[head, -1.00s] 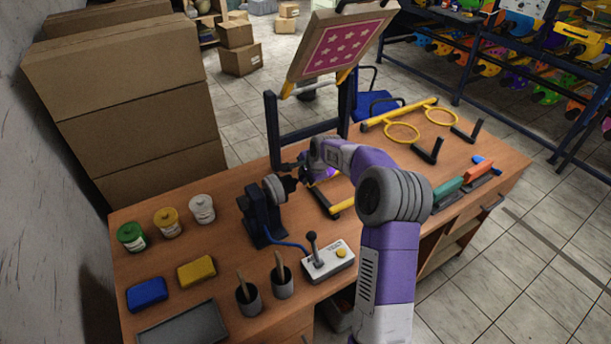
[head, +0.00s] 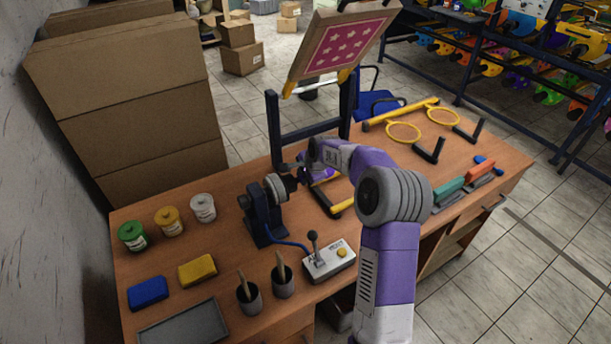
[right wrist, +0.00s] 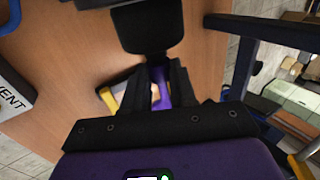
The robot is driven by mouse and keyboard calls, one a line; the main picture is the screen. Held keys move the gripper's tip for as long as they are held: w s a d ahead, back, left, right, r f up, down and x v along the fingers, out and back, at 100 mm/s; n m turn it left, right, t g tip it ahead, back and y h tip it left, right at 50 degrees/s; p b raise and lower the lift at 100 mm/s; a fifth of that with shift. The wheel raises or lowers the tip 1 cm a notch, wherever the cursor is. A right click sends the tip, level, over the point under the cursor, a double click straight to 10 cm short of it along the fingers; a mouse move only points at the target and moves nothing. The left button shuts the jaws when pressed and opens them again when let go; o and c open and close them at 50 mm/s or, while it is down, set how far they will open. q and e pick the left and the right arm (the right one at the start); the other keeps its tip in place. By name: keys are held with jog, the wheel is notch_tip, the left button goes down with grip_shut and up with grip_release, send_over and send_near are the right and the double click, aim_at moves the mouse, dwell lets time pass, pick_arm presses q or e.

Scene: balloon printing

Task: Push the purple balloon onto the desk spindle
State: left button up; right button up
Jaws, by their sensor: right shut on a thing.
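The desk spindle (head: 262,220) is a black stand with a grey round head, on the wooden desk left of my right arm. In the head view my right gripper (head: 292,180) is close beside the spindle's head, and its fingers are small and partly hidden. In the right wrist view the dark fingers (right wrist: 160,95) are shut on the purple balloon (right wrist: 159,84), which shows as a narrow bright strip between them. A black rounded part, probably of the spindle, lies just beyond the fingertips. I cannot tell whether the balloon touches the spindle. My left gripper is out of view.
A control box (head: 328,260) with a lever and yellow button stands in front of the spindle, joined by a blue cable. A dark frame (head: 272,125) with a tilted pink screen rises behind.

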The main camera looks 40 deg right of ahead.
jog(key=shift+a, duration=0.3)
dwell(0.4)
jog(key=o, duration=0.9)
jog(key=shift+r, duration=0.1)
jog(key=p+v, duration=0.3)
jog(key=v, duration=0.5)
jog(key=shift+s+r, duration=0.25)
jog(key=shift+r, duration=0.1)
